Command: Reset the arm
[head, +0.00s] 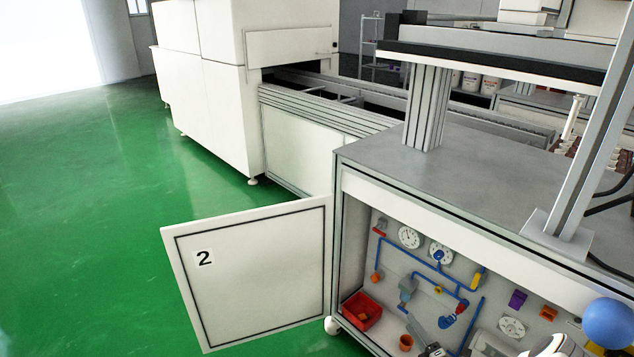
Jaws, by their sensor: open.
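My arm shows only in part at the bottom right, white with a round blue joint cap. My gripper (430,341) is at the bottom edge, in front of the open cabinet (349,240). It is open; its grey parts are cut off by the frame and hard to make out. I see nothing held in it. The cabinet's back panel carries round gauges (409,237), blue pipes (408,256) and a blue valve (447,321).
The cabinet door marked 2 (262,275) stands swung open to the left. A red bin (362,312) and an orange cup (406,342) are inside. A grey worktop (470,170) with metal posts lies above. Green floor (110,220) is clear at left.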

